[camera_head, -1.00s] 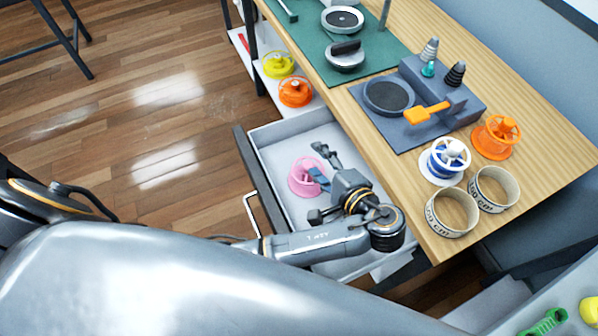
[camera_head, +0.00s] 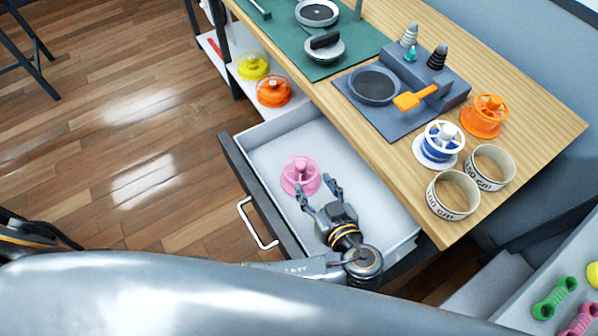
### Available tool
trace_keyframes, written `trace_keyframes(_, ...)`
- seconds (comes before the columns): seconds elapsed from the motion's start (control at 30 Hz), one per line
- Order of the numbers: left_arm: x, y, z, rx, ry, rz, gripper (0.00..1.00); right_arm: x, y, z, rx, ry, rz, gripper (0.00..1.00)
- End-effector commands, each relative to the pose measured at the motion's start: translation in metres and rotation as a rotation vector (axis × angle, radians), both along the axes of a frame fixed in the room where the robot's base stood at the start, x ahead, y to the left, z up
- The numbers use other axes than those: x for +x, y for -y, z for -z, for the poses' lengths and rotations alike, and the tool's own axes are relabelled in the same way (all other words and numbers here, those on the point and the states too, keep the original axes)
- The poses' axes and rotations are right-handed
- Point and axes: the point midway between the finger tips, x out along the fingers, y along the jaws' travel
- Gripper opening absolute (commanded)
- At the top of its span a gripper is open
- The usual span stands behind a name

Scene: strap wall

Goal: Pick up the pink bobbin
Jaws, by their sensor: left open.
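The pink bobbin (camera_head: 300,176) stands in the open white drawer (camera_head: 375,232), toward its left side. My left gripper (camera_head: 318,193) is over the drawer, just right of and below the bobbin in the picture. Its two fingers are spread and point toward the bobbin, with nothing between them. I cannot tell whether a fingertip touches the bobbin. My right gripper does not show.
The wooden table (camera_head: 500,80) overhangs the drawer's right side. On it are a blue-and-white bobbin (camera_head: 440,143), an orange bobbin (camera_head: 484,115) and two strap rolls (camera_head: 452,195). A low shelf with yellow (camera_head: 252,66) and orange bobbins stands beyond the drawer.

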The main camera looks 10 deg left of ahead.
Motion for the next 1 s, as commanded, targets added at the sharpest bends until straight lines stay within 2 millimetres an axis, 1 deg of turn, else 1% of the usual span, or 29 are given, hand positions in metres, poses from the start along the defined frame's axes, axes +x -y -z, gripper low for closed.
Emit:
trace_keyframes(0.03, 0.009, -0.007, 0.0, 0.007, 0.002, -0.001, 0.54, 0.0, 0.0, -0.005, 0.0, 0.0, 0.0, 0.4)
trace_keyframes(0.1, 0.018, -0.013, 0.004, 0.006, 0.002, -0.001, 0.54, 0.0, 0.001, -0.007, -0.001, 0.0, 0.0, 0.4)
trace_keyframes(0.2, 0.027, -0.019, 0.01, 0.006, 0.001, -0.001, 0.54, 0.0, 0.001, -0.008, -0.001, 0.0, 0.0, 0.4)
trace_keyframes(0.37, 0.035, -0.024, 0.013, 0.004, 0.0, 0.0, 0.54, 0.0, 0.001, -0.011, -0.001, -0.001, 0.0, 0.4)
trace_keyframes(0.57, 0.058, -0.042, 0.017, 0.008, 0.001, -0.001, 0.54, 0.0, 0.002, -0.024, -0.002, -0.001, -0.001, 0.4)
trace_keyframes(0.7, 0.07, -0.049, 0.026, 0.007, -0.001, 0.0, 0.54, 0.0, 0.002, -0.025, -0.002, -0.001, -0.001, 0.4)
trace_keyframes(0.97, 0.072, -0.051, 0.029, 0.003, -0.002, -0.001, 0.54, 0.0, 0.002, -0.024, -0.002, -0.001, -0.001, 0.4)
trace_keyframes(1.0, 0.072, -0.051, 0.029, 0.004, -0.002, -0.001, 0.52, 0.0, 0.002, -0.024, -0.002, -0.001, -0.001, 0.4)
